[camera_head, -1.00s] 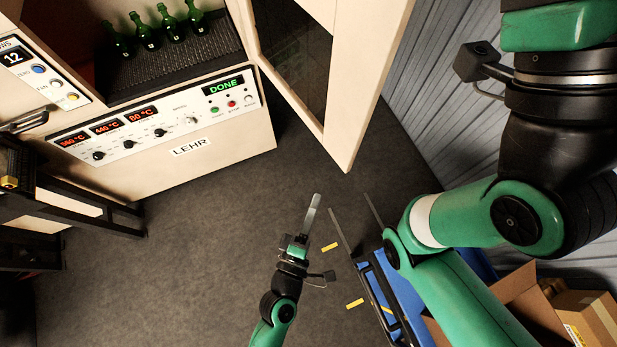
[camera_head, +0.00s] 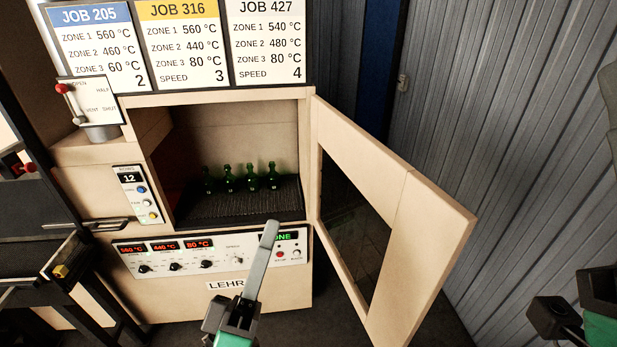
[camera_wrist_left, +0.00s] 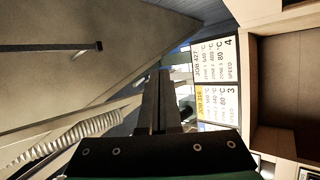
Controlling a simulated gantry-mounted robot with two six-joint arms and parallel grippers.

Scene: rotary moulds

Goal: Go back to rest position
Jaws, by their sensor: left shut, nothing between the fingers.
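My left gripper (camera_head: 269,232) is shut and empty. Its long grey fingers point up in front of the lehr's control panel in the head view and hide part of the green DONE display (camera_head: 288,236). In the left wrist view the shut fingers (camera_wrist_left: 160,100) reach away from me with nothing between them. A green and black part of my right arm shows at the right edge of the head view. My right gripper's fingers are out of view.
The lehr (camera_head: 185,295) stands ahead with its door (camera_head: 408,205) swung open to the right. Several green bottles (camera_head: 251,178) stand inside on a dark belt (camera_head: 240,207). Job cards (camera_head: 185,45) hang above. A corrugated wall (camera_head: 470,110) is at right.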

